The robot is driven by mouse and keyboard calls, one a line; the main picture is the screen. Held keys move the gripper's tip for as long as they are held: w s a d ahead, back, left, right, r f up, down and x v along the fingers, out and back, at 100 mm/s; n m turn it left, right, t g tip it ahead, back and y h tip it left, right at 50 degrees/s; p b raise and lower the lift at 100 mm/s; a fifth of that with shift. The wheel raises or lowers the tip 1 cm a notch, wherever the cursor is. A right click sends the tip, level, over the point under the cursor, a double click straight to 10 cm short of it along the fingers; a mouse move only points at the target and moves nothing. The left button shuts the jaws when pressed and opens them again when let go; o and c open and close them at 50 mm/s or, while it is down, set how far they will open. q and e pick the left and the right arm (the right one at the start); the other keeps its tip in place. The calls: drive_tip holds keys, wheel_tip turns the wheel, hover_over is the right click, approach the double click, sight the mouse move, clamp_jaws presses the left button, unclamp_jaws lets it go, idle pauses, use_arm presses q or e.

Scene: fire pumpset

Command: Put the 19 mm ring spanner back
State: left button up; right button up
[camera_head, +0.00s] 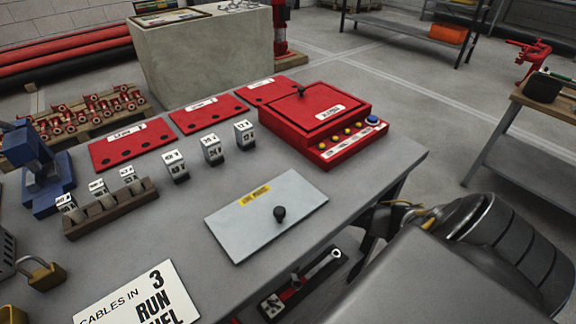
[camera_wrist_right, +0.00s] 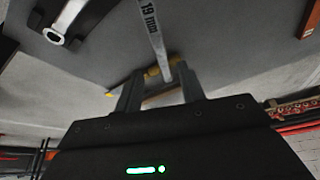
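The 19 mm ring spanner shows in the right wrist view as a narrow silver bar (camera_wrist_right: 150,28) marked "19 mm". It runs from the top edge down between the fingertips of my right gripper (camera_wrist_right: 164,72), which appear shut on it at yellowish pads. Its far end is out of frame. In the head view my right gripper (camera_head: 426,213) is beside the table's right edge, partly hidden by my arm. Another spanner (camera_wrist_right: 67,20) lies at the upper left of the wrist view. A black and red tray (camera_head: 275,304) with a silver spanner (camera_head: 322,264) sits below the table edge. My left gripper is not in view.
The grey table (camera_head: 370,180) bears a grey cover plate (camera_head: 240,225), a red control box (camera_head: 320,110), marked blocks, a blue vise (camera_head: 40,170) and a padlock (camera_head: 42,273). A concrete block (camera_head: 200,60) stands behind. Open floor (camera_head: 410,110) lies to the right, before another bench (camera_head: 530,120).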

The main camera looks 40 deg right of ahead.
drive_tip(key=s+a+r+n+t+y, duration=0.1)
drive_tip(key=s+a+n, duration=0.15)
drive_tip(key=a, duration=0.35)
drive_tip(key=s+a+r+n+y, duration=0.2)
drive_tip(key=s+a, duration=0.1)
drive_tip(key=a, duration=0.4)
drive_tip(key=s+d+r+n, duration=0.1)
drive_tip(key=s+r, duration=0.1)
drive_tip(key=s, duration=0.4)
drive_tip(key=s+d+r+n, duration=0.1)
drive_tip(key=s+d+r, duration=0.1)
drive_tip(key=s, duration=0.4)
drive_tip(key=shift+d+r+g+h, duration=0.2)
drive_tip(key=shift+r+g+h, duration=0.15)
drive_tip(key=shift+r, duration=0.45)
drive_tip(key=shift+n, duration=0.25)
